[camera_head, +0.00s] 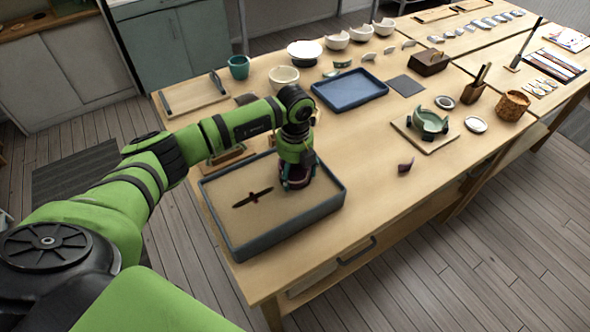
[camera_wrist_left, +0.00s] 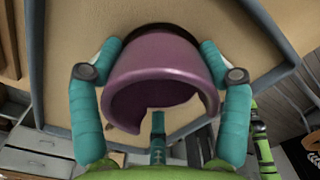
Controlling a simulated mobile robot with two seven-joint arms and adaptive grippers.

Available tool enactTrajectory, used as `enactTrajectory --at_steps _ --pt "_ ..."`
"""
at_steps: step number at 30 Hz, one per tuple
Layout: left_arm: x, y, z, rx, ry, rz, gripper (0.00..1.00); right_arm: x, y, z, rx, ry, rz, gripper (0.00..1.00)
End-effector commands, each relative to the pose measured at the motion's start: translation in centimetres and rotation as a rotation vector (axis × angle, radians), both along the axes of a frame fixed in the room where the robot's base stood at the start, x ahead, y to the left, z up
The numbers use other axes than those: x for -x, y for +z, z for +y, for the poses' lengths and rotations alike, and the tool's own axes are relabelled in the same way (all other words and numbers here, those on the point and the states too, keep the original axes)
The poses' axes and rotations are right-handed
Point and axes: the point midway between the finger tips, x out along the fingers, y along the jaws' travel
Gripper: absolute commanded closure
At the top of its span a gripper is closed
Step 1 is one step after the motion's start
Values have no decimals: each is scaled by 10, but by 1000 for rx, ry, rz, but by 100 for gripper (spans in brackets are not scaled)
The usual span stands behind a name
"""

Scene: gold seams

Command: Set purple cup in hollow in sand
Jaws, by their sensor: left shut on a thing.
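My left gripper (camera_head: 297,180) is shut on the purple cup (camera_wrist_left: 165,72), with a finger on either side of its wall. The cup has a broken, notched edge facing the wrist camera. In the head view the cup is mostly hidden by the gripper. It is at the right part of the grey-rimmed sand tray (camera_head: 335,204); whether it touches the sand (camera_head: 262,222) is unclear. A dark arc beyond the cup in the wrist view may be the hollow or a shadow. My right gripper is in neither view.
A dark cross-shaped thing (camera_head: 253,197) lies on the sand to the left. A purple shard (camera_head: 405,166) lies on the table right of the tray. Table right of the sand tray is mostly clear.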

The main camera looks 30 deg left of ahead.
Motion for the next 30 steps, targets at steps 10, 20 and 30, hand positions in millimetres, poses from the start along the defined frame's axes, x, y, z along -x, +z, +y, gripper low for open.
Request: enactTrajectory --at_steps 10,20,30 --pt "0 -2 0 0 0 -1 52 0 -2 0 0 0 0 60" --pt "0 -2 0 0 0 0 0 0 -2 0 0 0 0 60" --pt "0 -3 0 0 0 1 0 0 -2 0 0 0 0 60"
